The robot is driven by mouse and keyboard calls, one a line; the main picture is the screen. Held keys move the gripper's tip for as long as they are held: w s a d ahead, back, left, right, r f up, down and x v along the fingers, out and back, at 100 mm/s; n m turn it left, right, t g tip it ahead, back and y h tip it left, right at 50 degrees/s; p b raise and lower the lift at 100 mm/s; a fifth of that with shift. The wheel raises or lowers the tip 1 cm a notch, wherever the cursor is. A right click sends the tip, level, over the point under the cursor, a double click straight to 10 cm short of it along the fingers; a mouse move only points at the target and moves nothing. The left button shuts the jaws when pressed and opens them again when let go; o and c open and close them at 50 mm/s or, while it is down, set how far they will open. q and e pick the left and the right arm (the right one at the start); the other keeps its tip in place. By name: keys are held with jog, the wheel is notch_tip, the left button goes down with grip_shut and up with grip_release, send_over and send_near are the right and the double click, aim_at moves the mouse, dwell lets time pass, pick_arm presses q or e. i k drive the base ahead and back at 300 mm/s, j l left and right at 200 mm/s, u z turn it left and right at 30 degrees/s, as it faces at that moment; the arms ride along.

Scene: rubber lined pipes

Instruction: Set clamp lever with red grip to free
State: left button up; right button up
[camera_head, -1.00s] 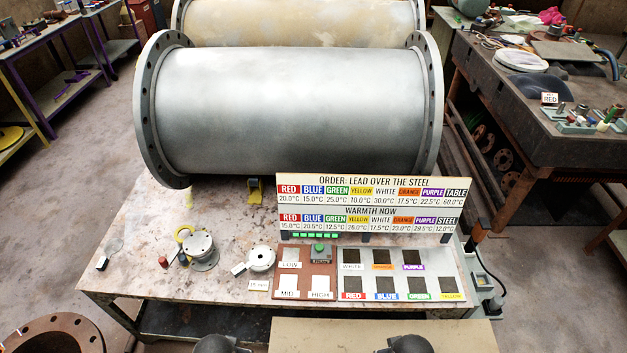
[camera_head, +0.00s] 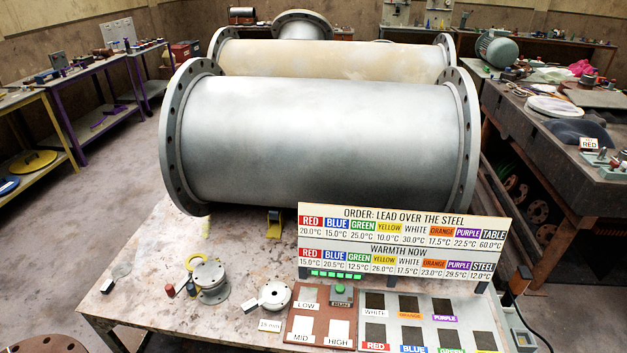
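A small upright red piece (camera_head: 169,290) stands on the table beside a small grey flanged fitting (camera_head: 209,276). It may be the red grip of the clamp lever, but it is too small to tell, and I cannot make out the lever's position. A dark upright piece (camera_head: 191,288) stands between the red piece and the fitting. Neither of my grippers is in view.
A large steel pipe (camera_head: 320,140) lies across the back of the table (camera_head: 140,250). A sign board (camera_head: 405,245) stands in front of it at the right. A white round piece (camera_head: 274,294) and sample panels (camera_head: 430,318) lie nearby. The table's left part is mostly clear.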

aim_at(171, 291)
jog(key=u, duration=1.3)
